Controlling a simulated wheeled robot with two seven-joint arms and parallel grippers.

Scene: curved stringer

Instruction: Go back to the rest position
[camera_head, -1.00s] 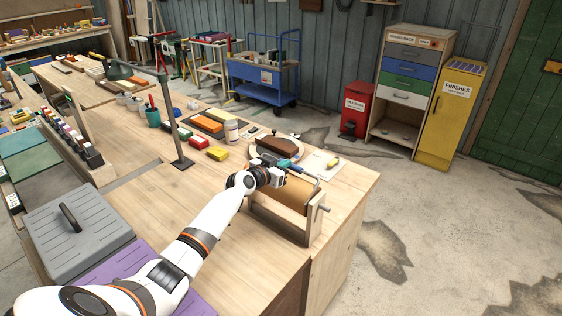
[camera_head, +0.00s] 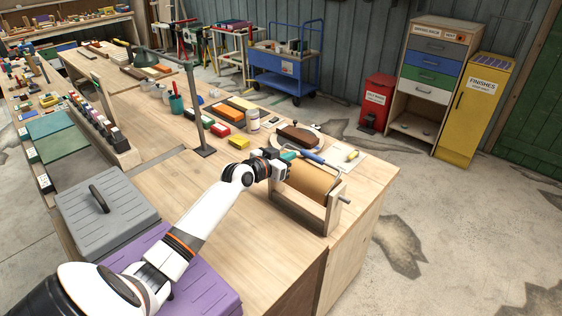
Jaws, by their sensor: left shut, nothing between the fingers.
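My left arm comes in from the lower left over the wooden workbench (camera_head: 228,262). My left gripper (camera_head: 288,163) is shut and empty, close to the upper left end of the wooden stand with a brown roll (camera_head: 313,180). A blue-handled tool (camera_head: 312,157) lies just past the gripper. I cannot tell whether the gripper touches the stand or the tool. My right gripper is out of view.
A grey case (camera_head: 105,213) and a purple case (camera_head: 200,275) lie at the bench's left front. A dark lamp post (camera_head: 198,110) stands mid-bench.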

